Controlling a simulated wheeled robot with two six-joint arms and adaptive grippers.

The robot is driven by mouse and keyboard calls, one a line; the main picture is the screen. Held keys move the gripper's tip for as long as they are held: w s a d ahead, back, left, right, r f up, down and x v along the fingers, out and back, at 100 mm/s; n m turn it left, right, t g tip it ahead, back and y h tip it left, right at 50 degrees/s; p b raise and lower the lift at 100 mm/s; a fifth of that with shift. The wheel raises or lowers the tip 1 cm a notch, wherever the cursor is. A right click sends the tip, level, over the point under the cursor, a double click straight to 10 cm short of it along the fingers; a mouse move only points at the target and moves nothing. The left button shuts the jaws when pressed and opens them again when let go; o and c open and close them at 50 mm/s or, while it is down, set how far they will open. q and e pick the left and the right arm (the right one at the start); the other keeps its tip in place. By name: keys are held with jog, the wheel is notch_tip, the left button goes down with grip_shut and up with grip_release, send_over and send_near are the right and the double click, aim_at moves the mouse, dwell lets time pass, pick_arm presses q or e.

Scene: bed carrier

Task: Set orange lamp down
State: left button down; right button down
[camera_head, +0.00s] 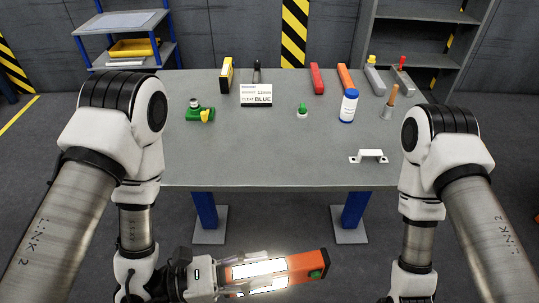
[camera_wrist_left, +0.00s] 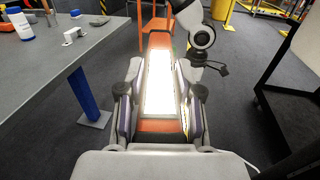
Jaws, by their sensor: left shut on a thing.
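The orange lamp (camera_head: 312,264) has a bright lit panel and a green button near its right end. My left gripper (camera_head: 262,272) is shut on its body and holds it in front of the table, over the floor. In the left wrist view the lamp (camera_wrist_left: 158,82) lies lengthwise between the two fingers of the left gripper (camera_wrist_left: 157,100), its lit panel facing the camera. The grey table (camera_head: 260,165) stands beyond the lamp. My right arm comes in at the right of the head view, but its gripper is out of view.
A white handle (camera_head: 369,156) lies at the table's front right. A white-and-blue bottle (camera_head: 348,106), a green-capped item (camera_head: 302,111), a sign (camera_head: 256,95) and a green-and-yellow item (camera_head: 201,114) stand farther back. The front middle of the table is clear.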

pick_arm(q)
jog(key=w+a+f+n+t+y, duration=0.1)
jog(key=w+a+f+n+t, duration=0.1)
jog(key=w+a, duration=0.5)
jog(key=w+a+f+n+t+y, duration=0.2)
jog(key=w+a+t, duration=0.3)
jog(key=a, duration=0.5)
jog(key=w+f+n, duration=0.1)
jog(key=w, duration=0.1)
jog(key=shift+w+a+f, duration=0.2)
jog(key=shift+w+f, duration=0.2)
